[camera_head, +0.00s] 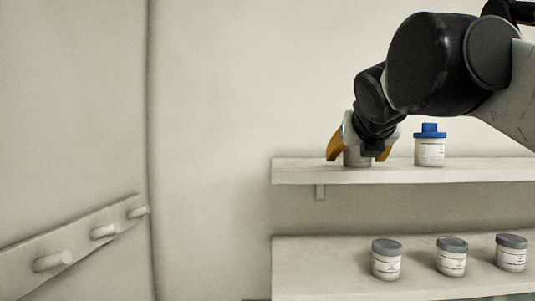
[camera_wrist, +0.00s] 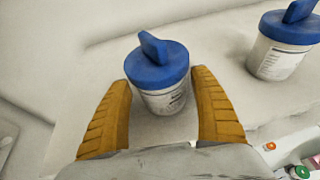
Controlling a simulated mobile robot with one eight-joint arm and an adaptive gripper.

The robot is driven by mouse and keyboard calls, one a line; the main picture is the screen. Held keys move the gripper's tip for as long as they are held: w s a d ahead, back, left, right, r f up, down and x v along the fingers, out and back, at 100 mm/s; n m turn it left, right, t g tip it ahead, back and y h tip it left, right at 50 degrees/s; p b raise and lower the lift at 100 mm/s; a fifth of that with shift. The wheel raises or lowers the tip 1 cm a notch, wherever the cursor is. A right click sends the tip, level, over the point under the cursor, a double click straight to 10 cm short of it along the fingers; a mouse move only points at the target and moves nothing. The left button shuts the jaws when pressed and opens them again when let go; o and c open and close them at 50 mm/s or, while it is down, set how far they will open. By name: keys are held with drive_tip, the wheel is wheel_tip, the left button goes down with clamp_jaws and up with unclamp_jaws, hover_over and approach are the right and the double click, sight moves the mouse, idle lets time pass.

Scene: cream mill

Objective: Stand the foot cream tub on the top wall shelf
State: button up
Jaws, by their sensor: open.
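A white tub with a blue lid and an upright blue fin (camera_wrist: 163,98) stands between my open fingers in the wrist view. Its lower body (camera_head: 357,158) shows in the head view, on the upper wall shelf (camera_head: 300,171); my wrist hides its lid there. My gripper (camera_head: 357,154) is open, pointing down, with one yellow finger on each side of this tub. In the wrist view a gap shows beside the tub on the right; contact on the left cannot be told. The labels are too small to read, so I cannot confirm which tub is foot cream.
A second blue-lidded tub (camera_head: 430,147) stands to the right on the upper shelf. The lower shelf (camera_head: 320,270) carries several grey-lidded tubs (camera_head: 386,259). A peg rail (camera_head: 90,236) is on the left wall. The upper shelf's left end is bare.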

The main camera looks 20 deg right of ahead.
drive_tip(key=shift+s+r, duration=0.2)
drive_tip(key=shift+r, duration=0.1)
drive_tip(key=v, duration=1.1)
drive_tip(key=shift+s+a, duration=0.15)
drive_tip(key=shift+s, duration=0.15)
